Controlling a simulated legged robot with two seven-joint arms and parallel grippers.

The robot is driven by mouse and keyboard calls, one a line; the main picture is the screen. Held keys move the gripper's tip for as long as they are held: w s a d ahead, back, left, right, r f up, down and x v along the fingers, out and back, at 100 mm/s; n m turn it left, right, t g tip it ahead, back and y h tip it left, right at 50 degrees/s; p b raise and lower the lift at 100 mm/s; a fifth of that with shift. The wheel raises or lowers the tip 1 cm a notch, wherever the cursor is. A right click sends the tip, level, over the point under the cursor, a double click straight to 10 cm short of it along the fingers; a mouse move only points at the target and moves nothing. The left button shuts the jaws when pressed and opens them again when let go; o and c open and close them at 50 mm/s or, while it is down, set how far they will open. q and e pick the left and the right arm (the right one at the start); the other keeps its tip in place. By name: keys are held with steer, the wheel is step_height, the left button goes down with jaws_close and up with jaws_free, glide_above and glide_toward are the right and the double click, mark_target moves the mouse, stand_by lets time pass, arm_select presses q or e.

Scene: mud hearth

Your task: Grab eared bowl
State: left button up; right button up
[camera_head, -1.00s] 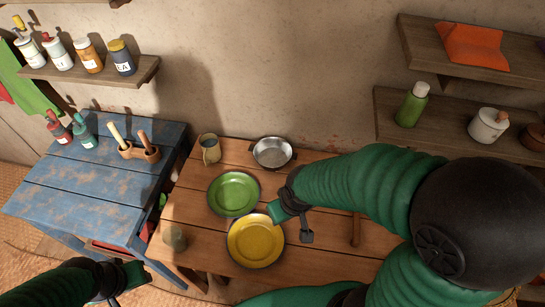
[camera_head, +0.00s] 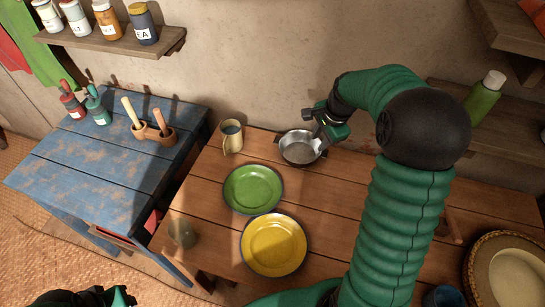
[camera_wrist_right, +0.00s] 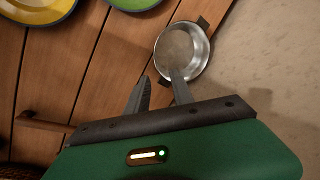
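The eared bowl (camera_head: 296,150) is a shiny metal bowl with small dark ears, upright at the wall side of the wooden table. My right gripper (camera_head: 316,140) is at its right rim. In the right wrist view, the bowl (camera_wrist_right: 178,44) lies just beyond the right gripper (camera_wrist_right: 159,76), whose two fingers are apart. One finger overlaps the bowl's near part and the other is outside it. I cannot tell whether they touch it. My left gripper (camera_head: 120,297) shows only partly at the bottom left, away from the bowl, and its fingers are unclear.
On the wooden table (camera_head: 205,205) are a beige mug (camera_head: 232,137) left of the bowl, a green plate (camera_head: 253,189), a yellow plate (camera_head: 273,245) and a glass (camera_head: 182,233). A woven basket (camera_head: 480,280) is at the right. A blue table (camera_head: 90,165) adjoins on the left.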

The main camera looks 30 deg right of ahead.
mark_target(310, 162)
steer(key=x, duration=0.5)
steer(key=s+x, duration=0.1)
steer(key=x, duration=0.4)
steer(key=b+x, duration=0.1)
steer(key=x, duration=0.4)
steer(key=shift+s+f, duration=0.15)
steer(key=shift+f, duration=0.25)
steer(key=shift+w+f, duration=0.2)
steer(key=shift+w, duration=0.05)
steer(key=shift+s, duration=0.1)
jaws_close()
steer(key=shift+a, duration=0.1)
